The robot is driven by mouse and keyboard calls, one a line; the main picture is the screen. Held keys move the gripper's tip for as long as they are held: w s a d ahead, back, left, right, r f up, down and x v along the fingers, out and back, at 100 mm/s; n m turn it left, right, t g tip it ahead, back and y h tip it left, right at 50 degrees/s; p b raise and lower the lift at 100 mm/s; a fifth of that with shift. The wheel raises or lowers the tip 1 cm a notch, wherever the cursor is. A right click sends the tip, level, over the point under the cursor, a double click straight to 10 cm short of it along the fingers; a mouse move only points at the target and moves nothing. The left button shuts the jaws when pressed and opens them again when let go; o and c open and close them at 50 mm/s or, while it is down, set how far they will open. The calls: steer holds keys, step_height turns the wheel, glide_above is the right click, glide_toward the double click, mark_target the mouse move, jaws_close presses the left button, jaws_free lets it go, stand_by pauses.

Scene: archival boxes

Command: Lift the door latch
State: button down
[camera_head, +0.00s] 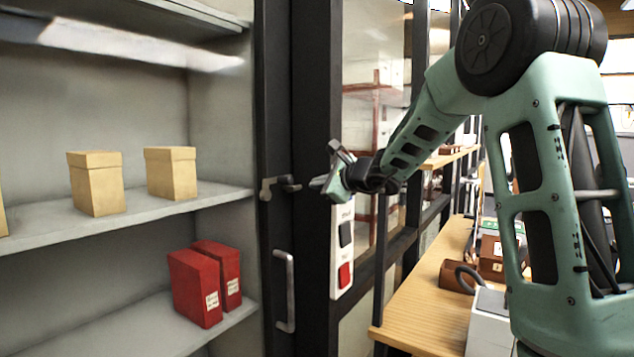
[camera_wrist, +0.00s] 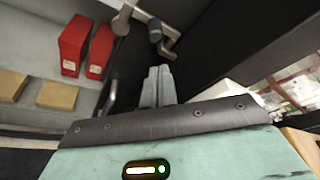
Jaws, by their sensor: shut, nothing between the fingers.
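The door latch (camera_head: 279,187) is a small grey metal lever on the dark door frame, left of my arm's end. In the wrist view the latch (camera_wrist: 155,32) shows near the top, just beyond my fingertips. My gripper (camera_head: 318,184) is close to the right end of the latch in the head view. In the wrist view the fingers of my gripper (camera_wrist: 158,72) are together with nothing between them. A small gap seems to separate the fingertips from the latch, but contact is hard to judge. A vertical metal door handle (camera_head: 285,290) sits below the latch.
A panel with a black and a red switch (camera_head: 344,252) is on the post below my gripper. Shelves on the left hold tan boxes (camera_head: 96,184) and red boxes (camera_head: 195,289). A wooden table (camera_head: 421,316) with several items stands at right.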

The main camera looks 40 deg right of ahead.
steer(key=p+x, duration=0.2)
steer(key=x, duration=0.4)
steer(key=shift+w+p, duration=0.3)
steer(key=shift+w, duration=0.05)
steer(key=shift+w+a+f, duration=0.1)
steer(key=shift+w+f, duration=0.15)
steer(key=shift+w, duration=0.2)
steer(key=shift+b, duration=0.55)
